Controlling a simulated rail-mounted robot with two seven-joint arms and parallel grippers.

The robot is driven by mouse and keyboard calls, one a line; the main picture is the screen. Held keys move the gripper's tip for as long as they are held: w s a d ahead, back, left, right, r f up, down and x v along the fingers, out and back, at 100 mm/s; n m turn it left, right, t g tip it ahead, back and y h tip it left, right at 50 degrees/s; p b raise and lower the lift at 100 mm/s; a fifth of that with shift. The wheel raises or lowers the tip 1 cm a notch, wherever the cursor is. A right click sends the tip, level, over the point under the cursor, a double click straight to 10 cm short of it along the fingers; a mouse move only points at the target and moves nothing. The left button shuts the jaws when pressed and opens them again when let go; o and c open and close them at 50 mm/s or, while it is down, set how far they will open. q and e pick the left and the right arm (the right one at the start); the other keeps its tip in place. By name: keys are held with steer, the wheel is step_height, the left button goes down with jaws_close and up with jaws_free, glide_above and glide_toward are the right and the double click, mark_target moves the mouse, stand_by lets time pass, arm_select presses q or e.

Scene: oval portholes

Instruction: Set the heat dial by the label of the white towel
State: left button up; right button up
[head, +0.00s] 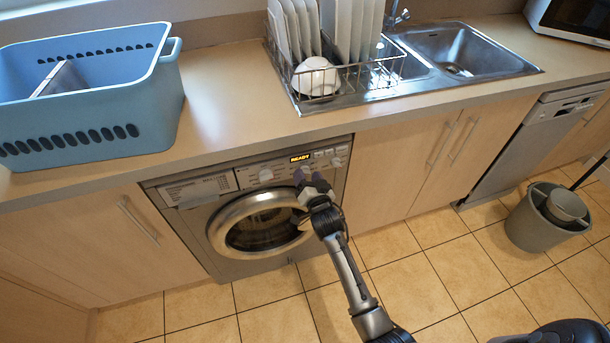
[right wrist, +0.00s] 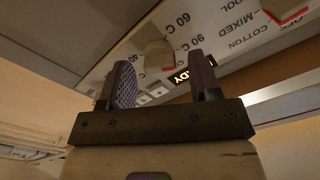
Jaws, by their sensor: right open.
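The washing machine (head: 220,262) stands under the counter with its round door shut and a READY display (head: 300,158) lit. In the right wrist view a pale dial (right wrist: 158,54) has 60 C and 90 C printed by it. My right gripper (head: 311,179) is open at the panel. In its wrist view the fingers (right wrist: 164,82) are apart, with the dial just beyond the gap between them. I cannot tell whether they touch it. The dial's setting is unclear. No towel or towel label shows in either view. My left gripper is out of view.
Another dial (right wrist: 287,10), with a red mark, has COTTON, MIXED and WOOL beside it. A blue basket (head: 95,110) with a divider stands on the counter (head: 220,110). A dish rack (head: 350,78) and sink (head: 465,50) are right of it. A grey bucket (head: 540,225) stands on the floor.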

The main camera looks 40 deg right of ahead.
steer(key=shift+c, duration=0.2)
steer(key=c, duration=0.9)
